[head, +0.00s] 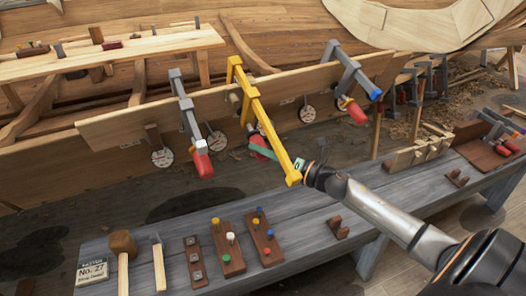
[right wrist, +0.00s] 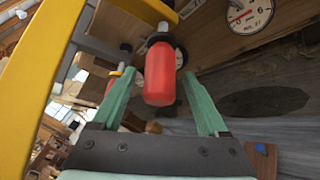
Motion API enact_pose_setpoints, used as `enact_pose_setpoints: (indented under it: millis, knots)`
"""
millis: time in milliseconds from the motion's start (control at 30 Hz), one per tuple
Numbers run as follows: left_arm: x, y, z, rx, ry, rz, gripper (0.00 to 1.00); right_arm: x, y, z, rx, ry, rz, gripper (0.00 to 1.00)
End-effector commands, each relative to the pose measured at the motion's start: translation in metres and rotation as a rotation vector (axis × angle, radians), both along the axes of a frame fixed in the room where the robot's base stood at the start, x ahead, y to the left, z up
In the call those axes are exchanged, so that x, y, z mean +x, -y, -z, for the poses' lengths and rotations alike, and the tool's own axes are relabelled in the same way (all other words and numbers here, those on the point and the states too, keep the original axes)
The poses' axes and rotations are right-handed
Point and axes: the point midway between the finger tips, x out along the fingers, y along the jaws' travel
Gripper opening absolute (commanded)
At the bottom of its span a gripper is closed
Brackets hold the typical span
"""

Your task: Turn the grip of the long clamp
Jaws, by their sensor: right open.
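The long clamp (head: 262,115) is yellow and hangs over the plank's upper edge, its bar slanting down toward me. Its red grip (head: 259,142) is partly hidden behind my gripper in the head view. In the right wrist view the red grip (right wrist: 159,82) stands upright on a metal screw with a dark collar. My right gripper (head: 262,152) has teal fingers and is open. Its fingers stand on either side of the grip, with a visible gap on each side. The yellow bar (right wrist: 45,70) passes close on the left of the fingers. My left gripper is not in view.
Grey clamps with red grips stand left (head: 188,120) and right (head: 350,80) of the long clamp. White dial gauges (head: 307,114) sit along the plank (head: 120,125). The grey bench (head: 310,215) below holds a mallet (head: 123,245) and peg boards (head: 228,250).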

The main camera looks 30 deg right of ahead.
Motion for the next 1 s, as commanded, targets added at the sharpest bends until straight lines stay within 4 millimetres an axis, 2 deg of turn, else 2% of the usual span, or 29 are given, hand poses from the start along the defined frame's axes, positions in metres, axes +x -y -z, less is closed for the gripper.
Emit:
enact_pose_setpoints:
  millis: [367,400,1000]
  knots:
    - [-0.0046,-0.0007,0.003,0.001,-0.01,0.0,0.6,0.0047,-0.0021,-0.0001,0.001,0.0,0.0,0.77]
    - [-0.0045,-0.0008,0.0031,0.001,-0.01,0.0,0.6,0.0046,-0.002,0.0,0.001,0.0,0.0,0.74]
    - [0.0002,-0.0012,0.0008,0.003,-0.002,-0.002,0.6,0.0043,-0.0021,-0.0001,0.001,0.0,-0.001,0.07]
